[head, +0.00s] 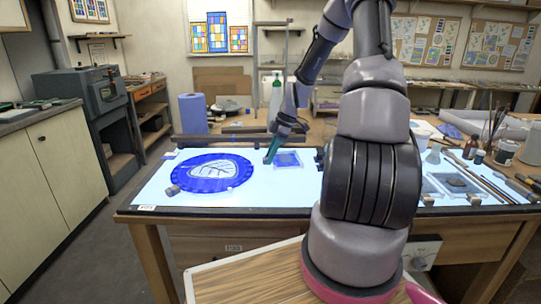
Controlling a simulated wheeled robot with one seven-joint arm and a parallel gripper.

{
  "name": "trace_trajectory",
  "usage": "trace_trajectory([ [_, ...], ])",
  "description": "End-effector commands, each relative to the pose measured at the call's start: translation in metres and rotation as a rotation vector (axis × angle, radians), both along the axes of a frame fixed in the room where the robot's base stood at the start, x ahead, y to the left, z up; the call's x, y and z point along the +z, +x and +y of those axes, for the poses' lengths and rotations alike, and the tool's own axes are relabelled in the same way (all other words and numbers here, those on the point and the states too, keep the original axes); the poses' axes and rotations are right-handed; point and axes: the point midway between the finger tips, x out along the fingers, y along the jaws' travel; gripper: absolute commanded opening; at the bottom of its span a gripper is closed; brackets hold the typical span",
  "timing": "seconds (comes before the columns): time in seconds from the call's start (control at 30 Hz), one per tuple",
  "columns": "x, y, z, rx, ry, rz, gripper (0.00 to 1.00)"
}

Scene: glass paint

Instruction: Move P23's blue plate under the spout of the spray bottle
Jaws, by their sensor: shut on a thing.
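A small blue square plate (288,159) lies at or just above the lit white table top, right of centre. My gripper (270,155), with teal fingers, reaches down at its left edge. The fingers are shut and appear to hold this edge; the contact is too small to see clearly. A larger round blue piece with a pale leaf-like shape (212,171) lies to the left. A bottle with a green top, seemingly the spray bottle (276,95), stands behind my gripper at the back. Its spout is too small to make out. I cannot read which label is P23.
A blue paper roll (193,113) stands at the back left. A small grey block (172,190) lies by the round piece. Tools, jars and a dark square piece (457,183) occupy the right side. My arm hides the table's middle right.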

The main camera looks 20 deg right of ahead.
Motion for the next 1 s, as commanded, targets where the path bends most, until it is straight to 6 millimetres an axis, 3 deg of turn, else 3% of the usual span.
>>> trace_trajectory([
  [0.13,-0.002,0.000,0.000,0.000,0.000,0.000,0.00],
  [0.17,-0.002,0.000,0.000,0.000,0.000,0.000,0.36],
  [0.23,-0.002,0.000,0.000,0.000,0.000,0.000,0.62],
  [0.27,-0.002,0.000,0.000,0.000,0.000,0.000,0.67],
  [0.67,0.006,0.000,-0.003,-0.002,0.000,-0.001,0.67],
  [1.0,0.065,-0.006,-0.027,-0.004,-0.002,-0.002,0.67],
])
